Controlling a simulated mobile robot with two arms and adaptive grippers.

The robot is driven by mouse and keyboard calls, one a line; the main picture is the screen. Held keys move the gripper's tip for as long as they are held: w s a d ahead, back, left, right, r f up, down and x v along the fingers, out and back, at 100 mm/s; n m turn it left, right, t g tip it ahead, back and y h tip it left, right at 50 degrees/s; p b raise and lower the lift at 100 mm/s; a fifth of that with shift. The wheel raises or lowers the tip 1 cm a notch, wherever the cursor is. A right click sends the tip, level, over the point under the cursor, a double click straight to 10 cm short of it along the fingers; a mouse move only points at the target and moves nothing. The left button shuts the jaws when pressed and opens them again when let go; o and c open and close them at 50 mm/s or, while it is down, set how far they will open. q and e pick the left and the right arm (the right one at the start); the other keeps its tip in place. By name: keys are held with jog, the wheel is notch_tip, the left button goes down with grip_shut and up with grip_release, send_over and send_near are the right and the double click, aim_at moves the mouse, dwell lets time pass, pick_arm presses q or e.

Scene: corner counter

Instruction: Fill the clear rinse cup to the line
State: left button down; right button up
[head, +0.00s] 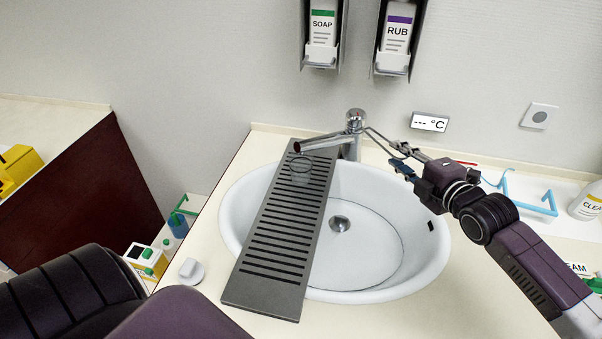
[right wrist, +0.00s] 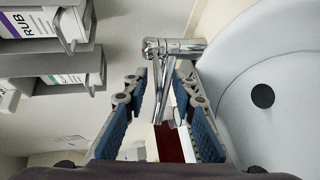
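The clear rinse cup (head: 301,168) stands on a grey slatted rack (head: 262,297) laid across the left part of the sink. The faucet (head: 355,122) is behind the rack, its spout end (head: 299,147) just above the cup. No water stream shows; the cup's line and level are too small to tell. My right gripper (head: 394,156) is right of the faucet, by the thin lever (head: 377,138). In the right wrist view its blue-padded fingers (right wrist: 160,88) are apart, with chrome faucet parts showing between them; contact cannot be told. My left gripper is out of view.
The white sink (head: 405,275) has a drain in its middle. Soap (head: 322,25) and rub (head: 396,35) dispensers hang above, with a temperature display (head: 430,122) below. A blue rack (head: 525,200) and a bottle (head: 587,203) stand at right. A white knob-like object (head: 190,270) lies left of the sink.

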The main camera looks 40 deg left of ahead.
jog(key=shift+w+a+r+p, duration=0.2)
jog(key=shift+r+p, duration=0.1)
jog(key=shift+r, duration=0.55)
jog(key=shift+w+a+r+p, duration=0.15)
jog(key=shift+r+p, duration=0.15)
jog(key=shift+r, duration=0.55)
jog(key=shift+s+f, duration=0.1)
dwell(3.6)
jog(key=shift+s+d+f+b, duration=0.2)
jog(key=shift+f+b, duration=0.35)
jog(key=shift+f, duration=0.25)
jog(key=shift+s+d+f+b, duration=0.15)
jog(key=shift+f+b, duration=0.35)
jog(key=shift+f, duration=0.3)
jog(key=shift+w, duration=0.1)
dwell(0.9)
